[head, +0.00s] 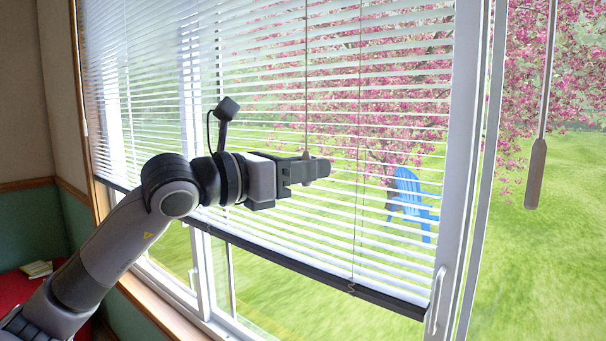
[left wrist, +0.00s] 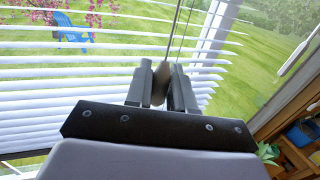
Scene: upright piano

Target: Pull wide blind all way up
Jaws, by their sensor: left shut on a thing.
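The wide blind (head: 300,211) has white slats and hangs over the large window. Its dark bottom rail (head: 300,263) is low on the window, somewhat above the sill. My left gripper (head: 316,169) is in front of the blind's middle. It is shut on a small tan-grey cord pull, seen between the fingers in the left wrist view (left wrist: 160,84). A thin cord (head: 306,90) runs straight up from the gripper in the head view. Most of the pull is hidden by the fingers. My right gripper is in neither view.
A white window handle (head: 437,300) is beside the blind's lower right corner. A red surface with a book (head: 38,269) is at lower left. Shelves (left wrist: 300,145) show in the left wrist view.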

